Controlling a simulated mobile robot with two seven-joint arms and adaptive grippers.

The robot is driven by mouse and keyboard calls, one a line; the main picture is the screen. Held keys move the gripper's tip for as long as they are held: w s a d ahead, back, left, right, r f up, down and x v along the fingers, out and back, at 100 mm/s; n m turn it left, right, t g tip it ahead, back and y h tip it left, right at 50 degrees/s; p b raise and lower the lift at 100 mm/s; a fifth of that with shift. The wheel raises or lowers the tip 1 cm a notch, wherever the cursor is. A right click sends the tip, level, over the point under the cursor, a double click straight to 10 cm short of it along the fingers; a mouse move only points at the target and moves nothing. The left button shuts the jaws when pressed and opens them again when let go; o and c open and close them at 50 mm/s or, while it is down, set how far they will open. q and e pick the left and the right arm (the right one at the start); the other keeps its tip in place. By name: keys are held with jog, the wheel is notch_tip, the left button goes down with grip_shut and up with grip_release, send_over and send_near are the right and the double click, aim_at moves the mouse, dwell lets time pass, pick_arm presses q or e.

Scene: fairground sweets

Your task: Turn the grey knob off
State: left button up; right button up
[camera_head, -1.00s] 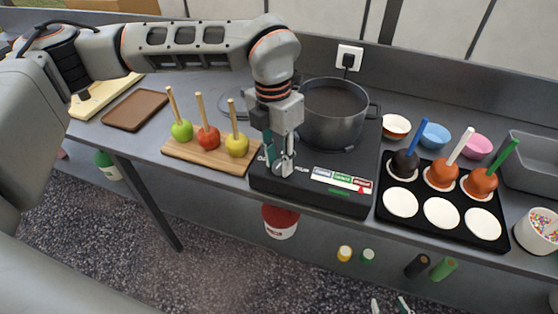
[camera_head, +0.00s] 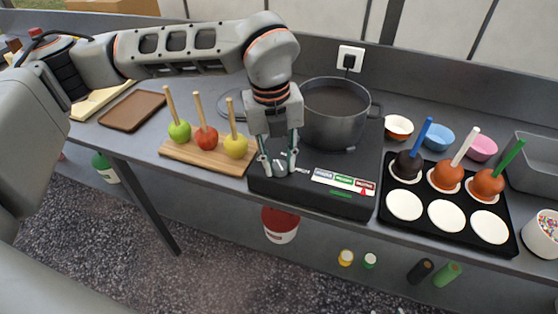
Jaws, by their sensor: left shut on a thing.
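The black cooker (camera_head: 330,202) stands on the grey counter. The grey knob (camera_head: 280,167) is on its top at the front left, mostly hidden between my fingers. My left gripper (camera_head: 279,170) points down over it and is shut on the knob. A large dark grey pot (camera_head: 335,125) sits on the cooker behind the gripper. A label strip with blue, green and red fields (camera_head: 343,182) is right of the knob, with a small red pointer at the red field. My right gripper is not in view.
A wooden board (camera_head: 205,153) with three apples on sticks is close left of the gripper. A black tray (camera_head: 440,215) with dipped apples and white discs lies to the right. Small bowls (camera_head: 437,136) and a wall socket (camera_head: 350,59) are behind.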

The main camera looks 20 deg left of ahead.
aim_at(276, 168)
pick_arm(q)
jog(key=shift+n, duration=2.7)
jog(key=o, duration=1.1)
jog(key=shift+r, duration=0.1)
jog(key=r, duration=1.1)
jog(key=shift+s+a+r, duration=0.2)
jog(key=shift+s+r, duration=0.15)
jog(key=shift+r, duration=0.05)
